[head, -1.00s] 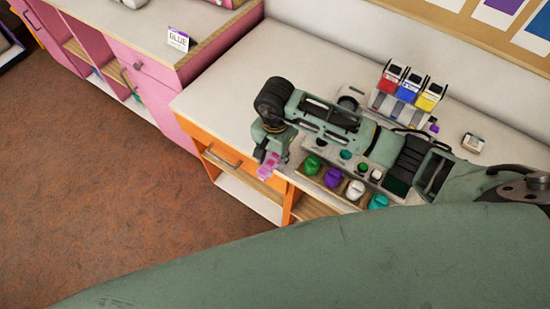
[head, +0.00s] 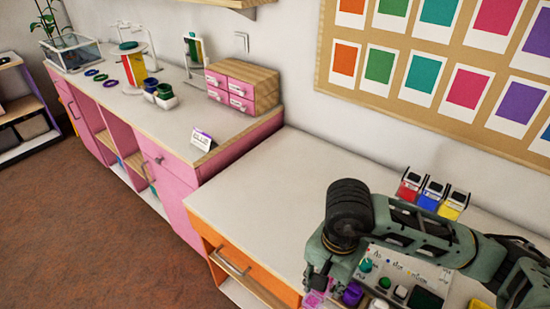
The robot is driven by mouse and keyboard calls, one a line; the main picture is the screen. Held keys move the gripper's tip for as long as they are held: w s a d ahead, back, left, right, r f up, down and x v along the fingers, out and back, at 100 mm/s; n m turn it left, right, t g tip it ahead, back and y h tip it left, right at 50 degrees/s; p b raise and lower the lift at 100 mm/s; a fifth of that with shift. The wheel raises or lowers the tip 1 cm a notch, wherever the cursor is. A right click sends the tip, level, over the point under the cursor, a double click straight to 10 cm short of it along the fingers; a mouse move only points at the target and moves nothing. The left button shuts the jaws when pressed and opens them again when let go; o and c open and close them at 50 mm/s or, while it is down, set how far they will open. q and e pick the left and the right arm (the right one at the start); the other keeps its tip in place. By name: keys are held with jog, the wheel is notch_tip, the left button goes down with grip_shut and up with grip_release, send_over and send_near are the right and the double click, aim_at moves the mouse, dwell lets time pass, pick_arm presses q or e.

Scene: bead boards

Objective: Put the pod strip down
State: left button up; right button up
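The pod strip (head: 315,299) is a small pink, see-through piece at the bottom edge of the head view, partly cut off by the frame. My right gripper (head: 318,282) is at the end of the green-grey arm that comes in from the right. It points down at the front edge of the white worktop, with the strip at its fingertips. The fingers look shut on the strip, though the contact is small and partly hidden. My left gripper is not in view.
The white worktop (head: 270,190) is bare left of my arm. A board with coloured pods (head: 352,294) lies under the arm; red, blue and yellow bins (head: 432,193) stand behind. A pink counter (head: 140,105) holds a label card (head: 202,140), a drawer box (head: 240,88) and rings.

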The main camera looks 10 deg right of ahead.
jog(key=r+n, duration=0.2)
jog(key=n, duration=0.1)
jog(key=w+r+n, duration=0.1)
jog(key=r+n, duration=0.2)
jog(key=w+r+n, duration=0.1)
jog(key=r+n, duration=0.1)
jog(key=n, duration=0.1)
jog(key=shift+r, duration=0.25)
jog(key=shift+r+n, duration=0.45)
jog(key=shift+n, duration=0.15)
jog(key=shift+d, duration=0.1)
